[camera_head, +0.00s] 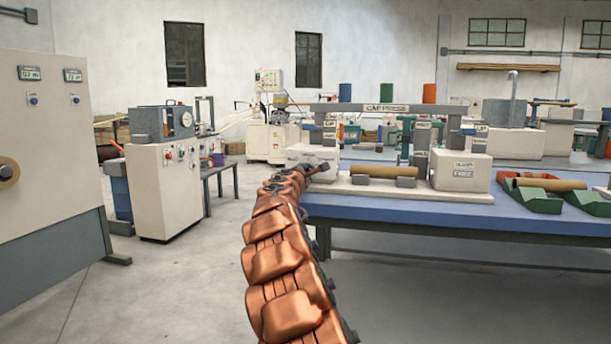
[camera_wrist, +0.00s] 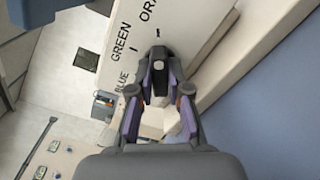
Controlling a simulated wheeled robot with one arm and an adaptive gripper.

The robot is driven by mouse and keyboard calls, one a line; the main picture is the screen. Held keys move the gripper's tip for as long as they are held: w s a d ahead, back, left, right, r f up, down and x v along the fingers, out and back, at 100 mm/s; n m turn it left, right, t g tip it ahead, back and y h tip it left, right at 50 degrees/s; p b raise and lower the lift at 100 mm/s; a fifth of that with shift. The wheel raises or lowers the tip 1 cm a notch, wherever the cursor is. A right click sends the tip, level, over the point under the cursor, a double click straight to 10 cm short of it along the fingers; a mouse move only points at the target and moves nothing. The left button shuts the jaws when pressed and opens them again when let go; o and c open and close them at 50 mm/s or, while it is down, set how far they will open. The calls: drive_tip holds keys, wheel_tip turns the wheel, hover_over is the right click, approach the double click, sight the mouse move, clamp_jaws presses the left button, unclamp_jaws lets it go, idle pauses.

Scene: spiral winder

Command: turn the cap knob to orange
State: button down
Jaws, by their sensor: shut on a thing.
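The cap knob (camera_wrist: 159,66) is a small dark knob with a pale spot, on a white panel (camera_wrist: 185,22) lettered BLUE, GREEN and a partly cut-off ORANGE. My gripper (camera_wrist: 159,78) is shut on the knob, one finger on each side. Short tick marks stand by GREEN and ORANGE. Which mark the knob points at I cannot tell surely, as the fingers hide part of it. In the head view my gripper (camera_head: 318,170) is at the cream block (camera_head: 305,155) at the left end of the cap press (camera_head: 385,108); the knob is too small to make out there.
A cardboard tube (camera_head: 383,171) lies on the press base, beside the right cream block (camera_head: 461,171). Green trays (camera_head: 530,198) with tubes stand on the blue table (camera_head: 400,217) at the right. A control cabinet (camera_head: 160,190) stands left; floor between is clear.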

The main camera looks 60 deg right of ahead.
idle(0.3)
drive_tip(key=c, duration=1.1)
unclamp_jaws()
drive_tip(key=shift+s+a+r, duration=0.1)
drive_tip(key=shift+s+a, duration=0.15)
drive_tip(key=shift+a, duration=0.3)
drive_tip(key=shift+v, duration=5.35)
